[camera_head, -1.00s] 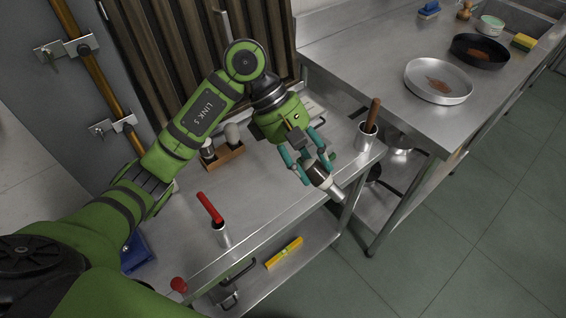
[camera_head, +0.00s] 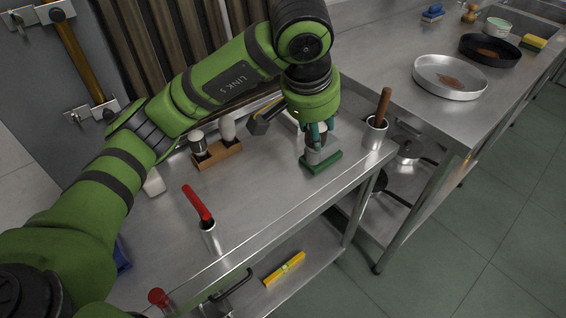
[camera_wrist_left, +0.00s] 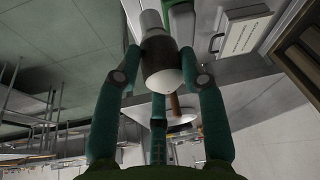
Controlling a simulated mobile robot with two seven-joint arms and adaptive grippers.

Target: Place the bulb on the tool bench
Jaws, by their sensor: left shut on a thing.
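My left gripper (camera_head: 318,137) is shut on the bulb (camera_head: 316,156), which has a pale grey end, a dark middle band and a white rounded end. The left wrist view shows the bulb (camera_wrist_left: 160,58) between the fingers. In the head view it is roughly upright, pale end down, at a small green block (camera_head: 322,164) on the tool bench (camera_head: 270,190). I cannot tell whether the bulb touches the block. The fingers hide part of the bulb. My right gripper is not in view.
A wooden holder (camera_head: 220,156) with two upright items stands left of the gripper. A cup with a brown handle (camera_head: 375,135) is close on the right. A red-handled tool (camera_head: 196,203) stands in a cup at the front. Bare bench lies between them.

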